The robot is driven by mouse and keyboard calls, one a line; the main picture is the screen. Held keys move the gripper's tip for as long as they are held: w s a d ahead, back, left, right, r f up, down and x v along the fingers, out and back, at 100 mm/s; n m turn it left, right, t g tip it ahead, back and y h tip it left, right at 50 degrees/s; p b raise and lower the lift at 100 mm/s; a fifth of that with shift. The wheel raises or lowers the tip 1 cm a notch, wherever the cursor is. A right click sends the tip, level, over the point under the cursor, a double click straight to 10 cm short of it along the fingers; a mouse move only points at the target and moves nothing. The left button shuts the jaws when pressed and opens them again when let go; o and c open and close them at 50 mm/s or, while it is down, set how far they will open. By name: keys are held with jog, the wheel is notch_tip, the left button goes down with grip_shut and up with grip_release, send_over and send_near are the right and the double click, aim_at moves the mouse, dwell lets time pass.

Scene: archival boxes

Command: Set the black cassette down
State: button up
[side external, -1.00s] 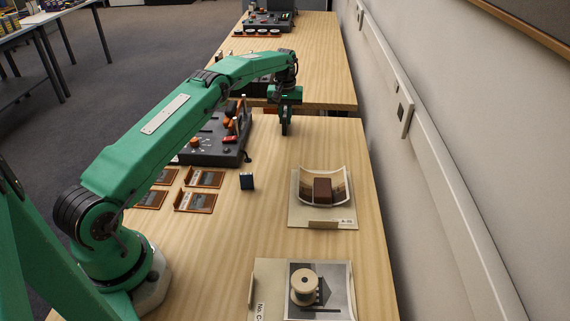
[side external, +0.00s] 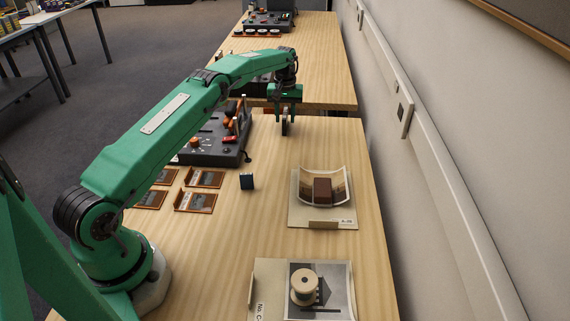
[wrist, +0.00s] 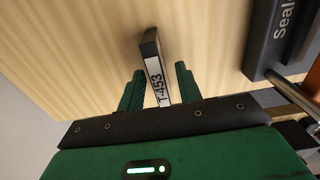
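The black cassette (wrist: 151,46) stands on its narrow edge between my gripper's fingers in the wrist view, with a white label reading T-453. In the side view the cassette (side external: 285,128) is a thin dark upright shape at the table's far end, and its bottom appears to rest on the wood. My gripper (side external: 286,119) is lowered around it. In the wrist view my gripper (wrist: 159,68) is open, with a green finger on each side and a visible gap between each finger and the cassette.
A dark grey device (side external: 213,147) with orange parts stands left of my gripper. The wood between is clear.

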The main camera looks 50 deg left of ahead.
aim_at(286, 113)
notch_tip(286, 113, up, 7)
jog(key=shift+f, duration=0.1)
dwell(0.4)
dwell(0.5)
jog(key=shift+d+r, duration=0.1)
jog(key=shift+r, duration=0.25)
jog(key=s+d+r+m+t, duration=0.1)
jog(key=s+d+r+m, duration=0.1)
jog(key=s+d+r, duration=0.7)
jog(key=s+d+r+m+t, duration=0.2)
jog(key=s+d+r, duration=0.25)
jog(key=r, duration=0.75)
jog(key=s+d+r+m+t, duration=0.1)
jog(key=s+d+m, duration=0.35)
jog(key=s, duration=0.85)
jog(key=s+d+f, duration=0.2)
jog(key=s+f, duration=0.1)
jog(key=s, duration=0.4)
jog(key=s+d+f+t, duration=0.1)
jog(key=s+d+f, duration=0.2)
jog(key=s, duration=0.4)
jog(key=shift+f+t, duration=0.3)
jog(key=shift+f, duration=0.3)
